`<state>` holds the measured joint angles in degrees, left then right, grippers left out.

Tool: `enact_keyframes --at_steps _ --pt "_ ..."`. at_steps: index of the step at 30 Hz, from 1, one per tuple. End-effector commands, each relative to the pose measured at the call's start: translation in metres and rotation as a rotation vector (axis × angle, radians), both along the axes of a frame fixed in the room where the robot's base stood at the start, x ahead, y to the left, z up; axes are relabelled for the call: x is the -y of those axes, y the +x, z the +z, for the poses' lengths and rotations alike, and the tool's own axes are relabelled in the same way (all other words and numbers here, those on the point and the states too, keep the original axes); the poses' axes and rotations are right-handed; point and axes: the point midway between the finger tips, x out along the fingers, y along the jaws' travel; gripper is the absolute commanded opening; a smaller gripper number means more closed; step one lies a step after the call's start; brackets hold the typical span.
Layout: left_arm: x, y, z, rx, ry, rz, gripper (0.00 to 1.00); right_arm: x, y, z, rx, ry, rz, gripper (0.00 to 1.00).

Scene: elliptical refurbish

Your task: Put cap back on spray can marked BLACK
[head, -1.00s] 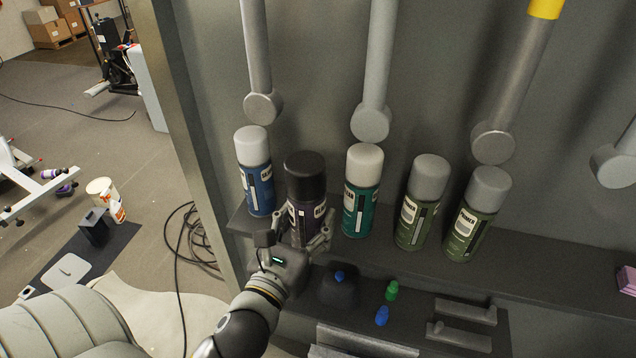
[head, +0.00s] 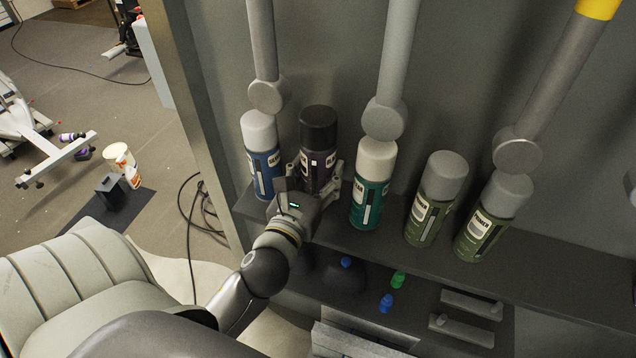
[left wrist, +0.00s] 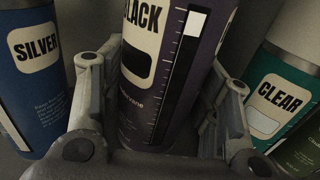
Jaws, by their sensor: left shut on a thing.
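The spray can marked BLACK (head: 318,168) has a purple body, and a black cap (head: 319,129) shows on its top in the head view. It looks upright, in the row on the shelf between the blue and teal cans. My left gripper (head: 315,184) is shut on its body from the front, below the cap. In the left wrist view the can (left wrist: 150,95) stands between the two fingers, its label facing me. Its top is out of that view, and its base is hidden in the head view. My right gripper is not in view.
A blue SILVER can (head: 264,168) stands close on the left, a teal CLEAR can (head: 372,195) on the right. Two olive cans (head: 428,205) (head: 488,225) stand farther right. Grey hanging rods (head: 388,70) come down behind and above. Small blue and green bottles (head: 398,281) are below the shelf (head: 540,268).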

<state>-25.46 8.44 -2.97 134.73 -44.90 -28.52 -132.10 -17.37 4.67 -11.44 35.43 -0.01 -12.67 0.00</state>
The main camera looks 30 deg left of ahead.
Motion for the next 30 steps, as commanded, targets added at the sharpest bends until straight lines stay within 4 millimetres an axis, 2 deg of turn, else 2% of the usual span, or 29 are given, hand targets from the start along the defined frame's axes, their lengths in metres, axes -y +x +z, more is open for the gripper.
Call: enact_keyframes --at_steps 1,5,18,19,23,30 --pt "0.0 0.0 -0.01 -0.002 -0.004 0.002 0.19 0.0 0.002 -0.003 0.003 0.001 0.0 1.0" --pt "0.0 0.0 -0.025 -0.001 -0.002 0.002 0.19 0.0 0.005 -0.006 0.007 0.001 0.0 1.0" --pt "0.0 0.0 -0.031 0.001 -0.001 -0.001 0.19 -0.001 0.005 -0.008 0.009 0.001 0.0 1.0" --pt "0.0 0.0 -0.031 -0.002 -0.001 0.0 0.61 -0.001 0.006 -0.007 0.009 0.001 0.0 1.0" --pt "0.0 0.0 -0.031 -0.002 -0.001 0.0 0.78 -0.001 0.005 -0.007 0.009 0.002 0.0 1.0" --pt "0.0 0.0 -0.031 -0.002 -0.001 0.0 0.79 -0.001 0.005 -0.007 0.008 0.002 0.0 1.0"
